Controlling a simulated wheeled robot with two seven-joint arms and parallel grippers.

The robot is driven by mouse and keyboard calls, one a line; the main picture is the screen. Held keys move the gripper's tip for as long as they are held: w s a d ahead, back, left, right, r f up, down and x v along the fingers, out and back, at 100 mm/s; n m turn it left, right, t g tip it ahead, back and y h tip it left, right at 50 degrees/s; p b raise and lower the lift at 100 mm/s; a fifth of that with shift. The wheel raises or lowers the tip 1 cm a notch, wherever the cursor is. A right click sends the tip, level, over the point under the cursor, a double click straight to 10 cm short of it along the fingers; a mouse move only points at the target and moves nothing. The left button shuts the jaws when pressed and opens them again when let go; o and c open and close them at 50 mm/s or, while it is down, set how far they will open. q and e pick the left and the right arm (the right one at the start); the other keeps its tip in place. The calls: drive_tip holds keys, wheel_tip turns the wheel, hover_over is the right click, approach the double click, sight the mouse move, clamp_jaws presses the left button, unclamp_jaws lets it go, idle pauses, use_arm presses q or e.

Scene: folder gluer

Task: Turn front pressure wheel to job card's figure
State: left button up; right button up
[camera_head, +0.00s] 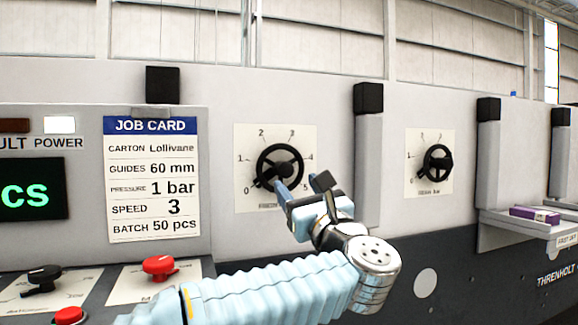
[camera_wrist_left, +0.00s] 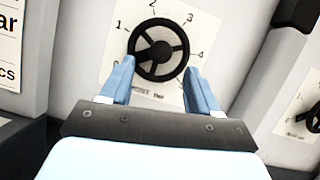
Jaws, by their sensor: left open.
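The job card (camera_head: 152,180) on the machine's face reads pressure 1 bar. To its right, the black front pressure wheel (camera_head: 279,167) sits on a white dial plate marked 0 to 5. The same wheel shows in the left wrist view (camera_wrist_left: 158,50). A spoke points to the lower left, towards the 0; I cannot tell for sure that it is the pointer. My left gripper (camera_head: 303,187) is open and empty, just in front of the wheel's lower right. In the wrist view its blue fingers (camera_wrist_left: 158,72) straddle the wheel's lower part; contact cannot be told.
A second, similar wheel (camera_head: 437,164) is on a plate further right. Black-capped posts (camera_head: 368,150) stand out between the plates. A red knob (camera_head: 159,267) and a black knob (camera_head: 42,279) are on the panel at lower left. A purple carton (camera_head: 535,215) lies on a right-hand shelf.

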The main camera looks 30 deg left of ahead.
sight(287, 173)
use_arm(q)
drive_tip(key=p+x, duration=0.1)
drive_tip(key=x, duration=0.3)
drive_tip(key=shift+w+a+r, duration=0.15)
drive_tip(key=shift+r, duration=0.05)
drive_tip(key=shift+w+a, duration=0.3)
drive_tip(key=shift+a, duration=0.05)
